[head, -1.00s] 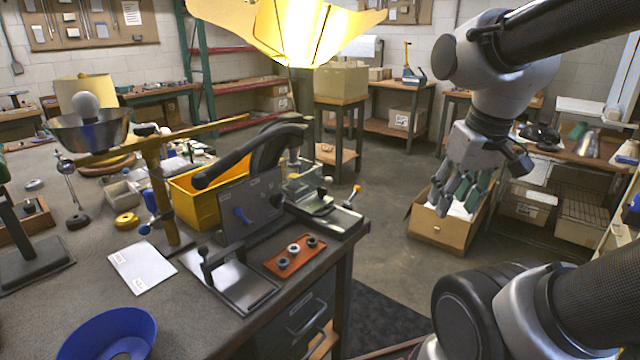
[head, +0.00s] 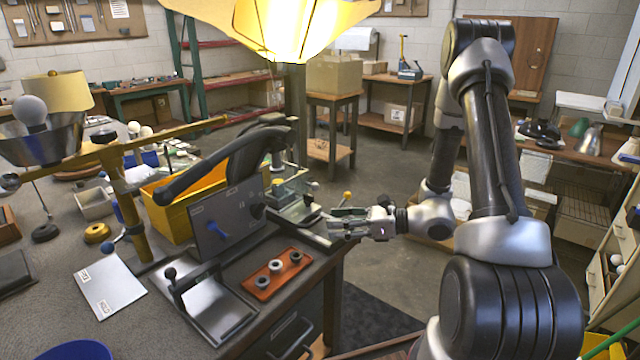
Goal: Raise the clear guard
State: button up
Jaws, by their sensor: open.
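The clear guard (head: 293,187) is a small see-through box on the bench press, behind the grey panel (head: 226,222) and the black curved lever arm (head: 225,160). It sits low over the press bed, and its lower part is partly hidden by dark fixture parts. My gripper (head: 334,222) reaches in from the right with its fingers pointing left. It is open and empty, at the right end of the press bed, to the right of the guard and apart from it.
A red-orange tray (head: 262,291) with dark and pale rings lies at the bench front. A yellow bin (head: 165,215) stands behind the panel. A shiny plate with a small black handle (head: 212,310) lies at the front. A bright yellow lampshade (head: 295,25) hangs above.

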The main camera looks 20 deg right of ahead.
aim_at(315, 187)
jog(key=w+d+r+m+t, duration=0.1)
jog(key=w, duration=0.1)
jog(key=w+r+m+t, duration=0.1)
jog(key=w+t, duration=0.1)
jog(key=w, duration=0.1)
jog(key=w+d+r+m+t+h, duration=0.1)
jog(key=w, duration=0.2)
jog(key=shift+d+r+m+t, duration=0.3)
jog(key=shift+d+m, duration=0.05)
jog(key=shift+m, duration=0.05)
jog(key=shift+w+a+r, duration=0.15)
jog(key=shift+a+r, duration=0.05)
jog(key=x, duration=0.7)
jog(key=shift+a, duration=0.1)
jog(key=shift+c, duration=0.4)
grip_shut()
